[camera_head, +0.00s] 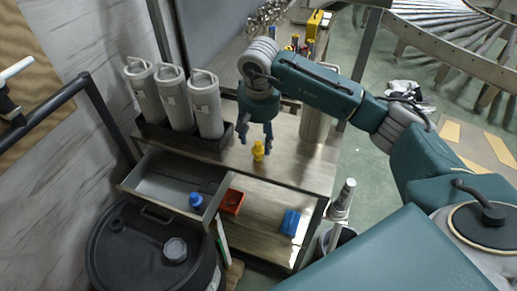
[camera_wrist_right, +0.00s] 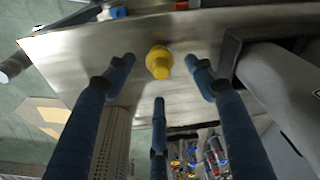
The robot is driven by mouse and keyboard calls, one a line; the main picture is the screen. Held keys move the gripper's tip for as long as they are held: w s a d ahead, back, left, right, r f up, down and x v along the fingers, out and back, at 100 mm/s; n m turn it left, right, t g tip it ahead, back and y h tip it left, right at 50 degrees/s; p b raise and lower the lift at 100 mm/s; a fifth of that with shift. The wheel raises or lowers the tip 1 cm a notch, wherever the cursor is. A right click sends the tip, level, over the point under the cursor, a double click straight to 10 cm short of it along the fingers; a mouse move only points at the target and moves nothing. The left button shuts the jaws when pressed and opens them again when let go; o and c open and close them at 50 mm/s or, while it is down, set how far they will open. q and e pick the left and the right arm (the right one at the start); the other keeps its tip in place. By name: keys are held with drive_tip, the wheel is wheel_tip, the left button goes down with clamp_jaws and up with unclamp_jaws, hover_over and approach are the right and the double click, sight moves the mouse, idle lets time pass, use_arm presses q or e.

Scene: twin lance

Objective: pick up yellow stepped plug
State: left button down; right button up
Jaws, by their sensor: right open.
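The yellow stepped plug (camera_head: 258,150) stands on the top shelf of a metal workbench (camera_head: 300,165). It also shows in the right wrist view (camera_wrist_right: 159,62), near the upper middle, between and beyond the fingertips. My right gripper (camera_head: 256,132) points down just behind and above the plug in the head view. Whether any finger touches the plug cannot be told, but a gap shows in the wrist view. My left gripper is not in view.
Three grey canisters (camera_head: 184,97) stand in a dark rack left of the gripper. An open drawer (camera_head: 165,182) below holds a blue plug (camera_head: 196,199). An orange bin (camera_head: 231,202) and a blue block (camera_head: 290,222) are lower. A black barrel (camera_head: 120,250) stands front left.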

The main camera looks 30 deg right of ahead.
sight(258, 143)
drive_tip(key=shift+f+p, duration=0.3)
drive_tip(key=shift+f, duration=0.05)
drive_tip(key=f, duration=0.1)
drive_tip(key=f+p, duration=0.2)
drive_tip(key=shift+w+d+f, duration=0.1)
drive_tip(key=shift+w+f, duration=0.3)
drive_tip(key=shift+f, duration=0.4)
drive_tip(key=c, duration=1)
